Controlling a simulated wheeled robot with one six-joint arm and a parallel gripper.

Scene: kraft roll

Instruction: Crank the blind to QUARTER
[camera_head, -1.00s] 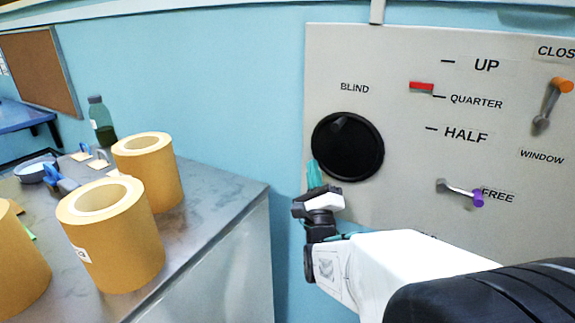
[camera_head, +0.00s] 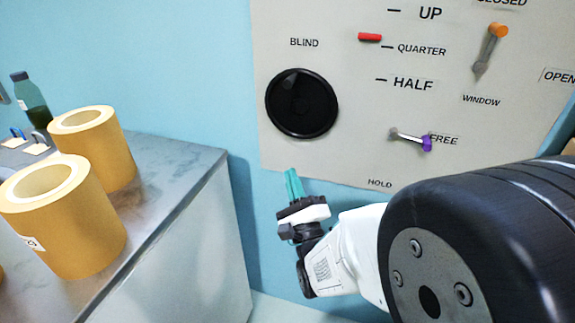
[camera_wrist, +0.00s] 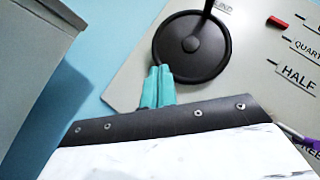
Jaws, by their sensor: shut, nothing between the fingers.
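The black BLIND crank wheel (camera_head: 302,104) is on the grey panel (camera_head: 350,150); its knob shows near the wheel's upper left. In the wrist view the wheel (camera_wrist: 180,62) has a dark handle (camera_wrist: 207,10) standing out at the top. The red pointer (camera_head: 370,37) sits near the QUARTER mark (camera_head: 387,47), looking slightly above its line and well below UP. My gripper (camera_head: 293,176), with teal fingers, is shut and empty below the wheel, near the panel's lower edge. In the wrist view its fingertips (camera_wrist: 158,72) overlap the wheel's lower-left rim; contact cannot be told there.
An orange-knobbed WINDOW lever (camera_head: 490,50) and a purple-tipped lever (camera_head: 408,139) at FREE are on the panel's right. A metal counter (camera_head: 165,165) with kraft rolls (camera_head: 65,225) and a bottle (camera_head: 32,105) stands left. Blue wall is clear between counter and panel.

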